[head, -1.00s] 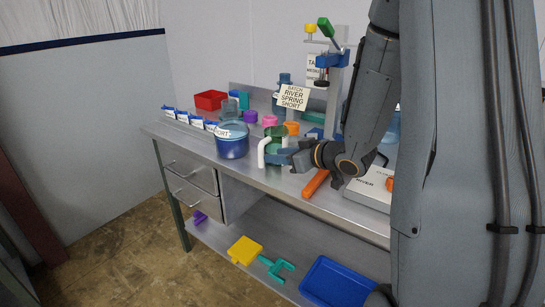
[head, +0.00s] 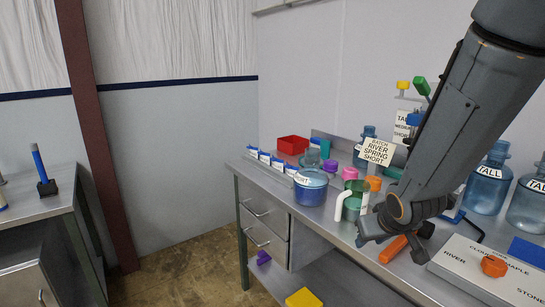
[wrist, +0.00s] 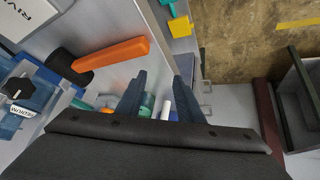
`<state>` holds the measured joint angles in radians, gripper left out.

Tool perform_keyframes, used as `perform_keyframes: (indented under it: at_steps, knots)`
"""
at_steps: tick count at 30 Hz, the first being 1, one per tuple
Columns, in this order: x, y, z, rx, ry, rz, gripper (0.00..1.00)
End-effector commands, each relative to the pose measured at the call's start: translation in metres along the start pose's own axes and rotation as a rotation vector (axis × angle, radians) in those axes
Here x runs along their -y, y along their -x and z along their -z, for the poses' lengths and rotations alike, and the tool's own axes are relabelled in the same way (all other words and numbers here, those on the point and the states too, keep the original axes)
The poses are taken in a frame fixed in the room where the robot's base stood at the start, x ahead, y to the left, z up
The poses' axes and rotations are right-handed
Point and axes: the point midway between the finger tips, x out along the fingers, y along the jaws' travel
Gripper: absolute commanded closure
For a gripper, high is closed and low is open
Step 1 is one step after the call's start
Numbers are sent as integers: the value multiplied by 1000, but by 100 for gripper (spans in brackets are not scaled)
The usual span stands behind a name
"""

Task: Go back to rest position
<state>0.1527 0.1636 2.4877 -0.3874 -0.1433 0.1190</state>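My gripper (wrist: 158,98) shows in the wrist view with its two dark fingers spread apart and nothing held between them. In the head view my gripper (head: 368,230) hangs over the front part of the workbench (head: 330,222), pointing left. It is just in front of the green jug (head: 352,206) with the white handle, and the two overlap in the picture. The orange-handled tool (head: 393,249) lies beside and below the gripper. The blue pot (head: 311,188) stands to the left, apart from the gripper.
A sign reading "Batch River Spring Short" (head: 378,151) stands behind the gripper. Large blue jugs labelled TALL (head: 487,182) and a grey labelled board (head: 490,268) are at right. A red bin (head: 292,145) is at the back. Another bench (head: 40,207) stands far left.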

Motion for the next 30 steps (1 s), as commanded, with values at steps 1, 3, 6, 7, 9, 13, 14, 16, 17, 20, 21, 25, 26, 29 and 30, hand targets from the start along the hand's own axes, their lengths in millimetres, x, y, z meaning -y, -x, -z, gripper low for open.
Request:
perform_keyframes:
  at_steps: [1, 3, 6, 7, 9, 13, 14, 16, 17, 20, 21, 25, 26, 29, 30]
  knots:
    - [11, 11, -13, 60, -18, -3, 66]
    - [24, 25, -35, 149, -50, 0, 66]
    - [44, 43, -62, 259, -84, 22, 66]
    - [50, 49, -68, 286, -94, 29, 66]
    - [62, 60, -81, 341, -114, 47, 66]
    - [75, 71, -107, 444, -128, 69, 66]
    - [75, 71, -113, 467, -126, 70, 66]
    - [77, 73, -123, 509, -124, 73, 66]
    - [78, 74, -127, 526, -123, 74, 66]
    - [79, 75, -133, 549, -121, 76, 66]
    - [79, 76, -133, 551, -121, 76, 66]
    - [78, 75, -133, 550, -121, 75, 66]
    - [78, 75, -133, 549, -121, 75, 66]
    - [78, 75, -133, 549, -122, 75, 66]
    - [78, 75, -132, 549, -122, 75, 66]
